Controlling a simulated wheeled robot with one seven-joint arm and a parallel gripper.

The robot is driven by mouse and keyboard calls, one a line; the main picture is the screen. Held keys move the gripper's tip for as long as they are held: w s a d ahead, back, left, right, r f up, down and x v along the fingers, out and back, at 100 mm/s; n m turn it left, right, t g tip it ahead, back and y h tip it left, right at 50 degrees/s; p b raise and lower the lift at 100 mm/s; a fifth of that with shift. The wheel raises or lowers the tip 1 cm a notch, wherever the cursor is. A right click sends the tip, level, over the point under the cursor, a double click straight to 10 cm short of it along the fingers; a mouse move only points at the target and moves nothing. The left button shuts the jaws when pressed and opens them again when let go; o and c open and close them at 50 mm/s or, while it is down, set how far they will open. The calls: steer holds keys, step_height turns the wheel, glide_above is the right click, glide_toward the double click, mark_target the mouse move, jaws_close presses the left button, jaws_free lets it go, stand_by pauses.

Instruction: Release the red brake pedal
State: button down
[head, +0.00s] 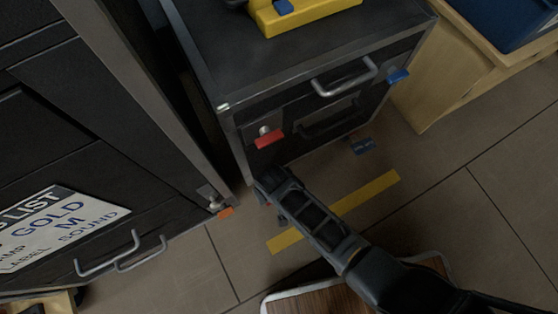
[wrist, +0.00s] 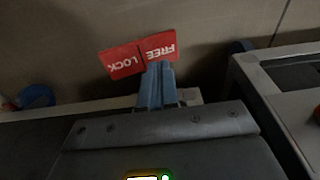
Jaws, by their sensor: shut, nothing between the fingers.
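The fingertips overlap the label's lower edge. I cannot make out the pedal for certain in the wrist view.
An orange pedal (head: 226,212) is on the black case (head: 90,150) at left. Yellow tape (head: 375,193) crosses the floor. A wooden crate (head: 440,85) stands right.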

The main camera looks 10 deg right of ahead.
step_height(320, 180, up, 5)
steer(key=p, duration=0.4)
steer(key=shift+f, duration=0.1)
steer(key=shift+d, duration=0.1)
stand_by(0.4)
